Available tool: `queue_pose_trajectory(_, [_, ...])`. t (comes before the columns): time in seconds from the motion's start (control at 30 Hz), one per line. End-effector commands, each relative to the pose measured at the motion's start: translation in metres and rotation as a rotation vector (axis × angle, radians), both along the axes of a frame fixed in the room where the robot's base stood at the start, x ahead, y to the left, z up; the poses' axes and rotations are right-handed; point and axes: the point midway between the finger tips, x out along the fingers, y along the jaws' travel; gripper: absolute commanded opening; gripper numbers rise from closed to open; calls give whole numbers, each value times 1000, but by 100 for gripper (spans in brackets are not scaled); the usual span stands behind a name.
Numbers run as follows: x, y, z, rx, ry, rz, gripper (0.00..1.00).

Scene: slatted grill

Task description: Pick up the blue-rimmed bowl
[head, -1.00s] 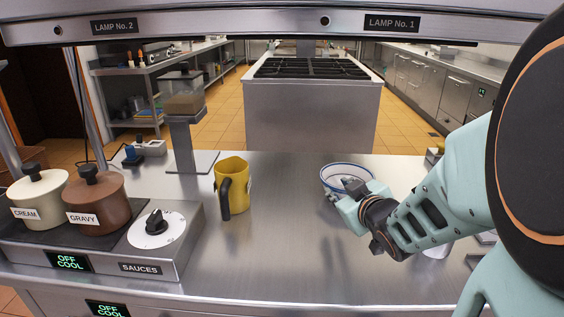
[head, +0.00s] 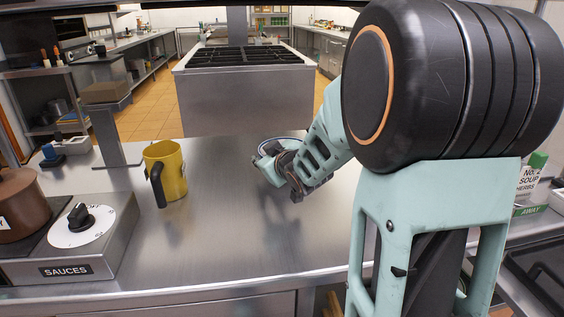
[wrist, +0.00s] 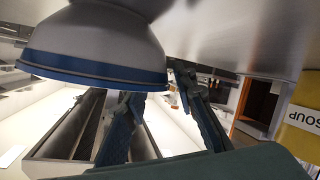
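The blue-rimmed bowl (head: 266,147) sits on the steel counter, partly hidden behind my gripper (head: 270,172). In the wrist view the white bowl (wrist: 95,45) appears upside down, its blue rim close to my fingers (wrist: 160,105). The two fingers are spread with a gap between them. The rim's end is near the fingertips, with one fingertip just under it in the picture. I cannot tell whether they touch. In the head view the fingers are too small and covered to make out.
A yellow mug (head: 166,172) stands left of the bowl. The sauce warmer (head: 90,235) with a brown pot (head: 22,208) is at the left. The counter between mug and bowl is clear.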

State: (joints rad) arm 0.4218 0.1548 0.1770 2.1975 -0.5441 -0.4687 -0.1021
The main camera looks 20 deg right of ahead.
Motion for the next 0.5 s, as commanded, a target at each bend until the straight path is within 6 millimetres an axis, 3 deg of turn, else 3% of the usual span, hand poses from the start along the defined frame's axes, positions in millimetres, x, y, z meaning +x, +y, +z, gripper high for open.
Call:
queue_pose_trajectory(0.07, [0,0,0,0,0,0,25])
queue_pose_trajectory(0.3, [0,0,1,0,0,0,0])
queue_pose_trajectory(0.5, [-1,0,0,0,0,0,0])
